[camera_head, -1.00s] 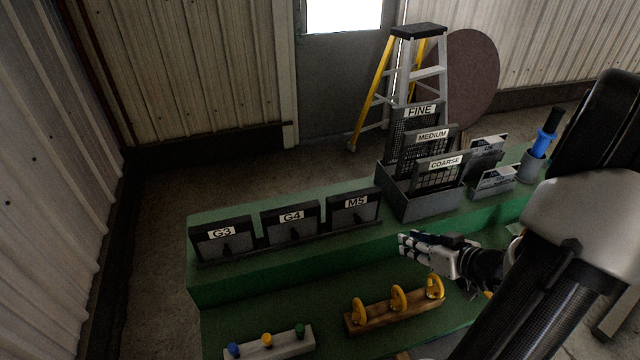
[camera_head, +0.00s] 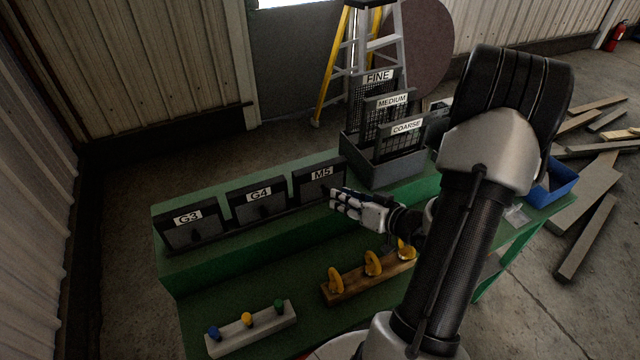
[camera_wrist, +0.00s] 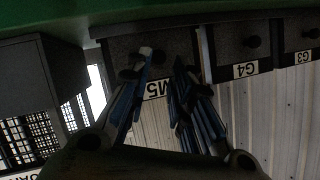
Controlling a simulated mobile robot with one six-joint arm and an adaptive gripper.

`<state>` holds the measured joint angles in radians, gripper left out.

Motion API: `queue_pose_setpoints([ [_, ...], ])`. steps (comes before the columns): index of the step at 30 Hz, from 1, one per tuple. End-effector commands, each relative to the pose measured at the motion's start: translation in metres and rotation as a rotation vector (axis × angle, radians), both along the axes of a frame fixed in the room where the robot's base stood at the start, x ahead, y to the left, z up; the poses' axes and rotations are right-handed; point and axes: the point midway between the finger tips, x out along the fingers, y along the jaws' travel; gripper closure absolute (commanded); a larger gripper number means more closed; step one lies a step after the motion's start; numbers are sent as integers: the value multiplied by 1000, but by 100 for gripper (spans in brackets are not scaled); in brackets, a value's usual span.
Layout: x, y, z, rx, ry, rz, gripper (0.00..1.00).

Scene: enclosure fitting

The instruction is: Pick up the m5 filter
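The M5 filter (camera_head: 312,188) is a dark panel with a white M5 label, upright at the right end of a row of three on the green bench's raised step. In the wrist view, upside down, the M5 filter (camera_wrist: 178,45) lies ahead of my fingers, its label between them. My gripper (camera_head: 334,202) is in front of the filter's lower right part. In the wrist view my gripper (camera_wrist: 160,65) has its two blue-grey fingers apart, with nothing visibly clamped. A dark knob shows near the left fingertip; whether a finger touches it I cannot tell.
The G4 filter (camera_head: 256,204) and G3 filter (camera_head: 191,230) stand left of M5. A grey bin (camera_head: 384,170) with FINE, MEDIUM and COARSE screens stands close at right. Below are a wooden block with yellow hooks (camera_head: 340,291) and a block with coloured knobs (camera_head: 250,331).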

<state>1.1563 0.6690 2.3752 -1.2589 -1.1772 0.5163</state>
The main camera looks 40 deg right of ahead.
Motion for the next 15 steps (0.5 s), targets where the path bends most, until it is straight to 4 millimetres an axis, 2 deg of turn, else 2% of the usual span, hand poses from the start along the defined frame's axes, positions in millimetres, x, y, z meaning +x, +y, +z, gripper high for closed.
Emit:
queue_pose_setpoints([
  [4,12,0,-4,-1,-1,2,79],
  [10,41,1,-15,0,1,4,79],
  [15,51,1,-17,-1,0,0,79],
])
